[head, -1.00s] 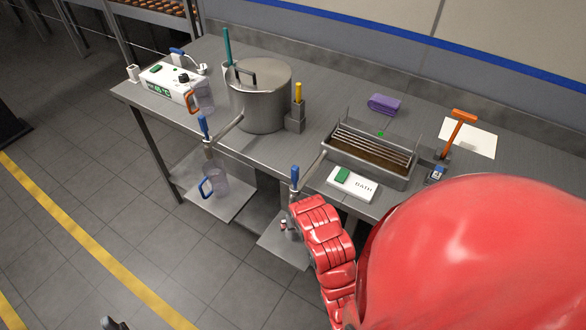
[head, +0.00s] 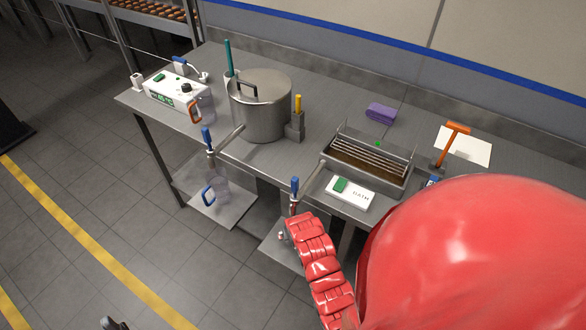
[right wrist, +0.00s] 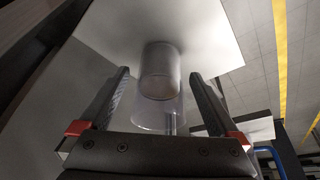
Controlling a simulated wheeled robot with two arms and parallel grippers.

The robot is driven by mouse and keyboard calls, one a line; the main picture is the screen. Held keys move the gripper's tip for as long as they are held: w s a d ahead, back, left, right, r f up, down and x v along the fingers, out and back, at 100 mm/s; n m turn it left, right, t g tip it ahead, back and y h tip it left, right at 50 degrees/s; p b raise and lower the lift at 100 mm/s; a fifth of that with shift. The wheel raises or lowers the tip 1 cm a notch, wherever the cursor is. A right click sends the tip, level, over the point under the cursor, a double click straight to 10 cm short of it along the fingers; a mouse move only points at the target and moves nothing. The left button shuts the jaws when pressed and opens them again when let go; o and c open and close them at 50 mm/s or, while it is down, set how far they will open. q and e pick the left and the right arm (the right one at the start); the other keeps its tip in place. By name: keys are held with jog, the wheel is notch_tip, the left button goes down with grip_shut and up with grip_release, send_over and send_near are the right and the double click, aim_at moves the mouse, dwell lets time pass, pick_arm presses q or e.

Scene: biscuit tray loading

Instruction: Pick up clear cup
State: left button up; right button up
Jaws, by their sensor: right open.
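In the right wrist view a clear cup (right wrist: 160,100) stands on a pale flat plate, between the two dark fingers of my open right gripper (right wrist: 158,73). The fingers are apart from its sides. In the head view my red right arm reaches to the lower shelf and mostly hides this cup and the gripper. A clear cup with a blue handle (head: 221,190) stands on the left lower shelf. A clear cup with an orange handle (head: 207,107) stands on the table. A dark tip at the bottom edge may be my left gripper (head: 114,323); its jaws cannot be made out.
The steel table (head: 255,158) carries a lidded pot (head: 262,115), a white control box (head: 172,92), a rack bath (head: 362,178) and a white BATH box (head: 347,195). Two blue-handled taps (head: 207,140) overhang the lower shelves. The floor at left is clear.

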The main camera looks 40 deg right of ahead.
jog(key=shift+w+d+f, duration=0.1)
jog(key=shift+w+f, duration=0.15)
jog(key=shift+f, duration=0.35)
grip_shut()
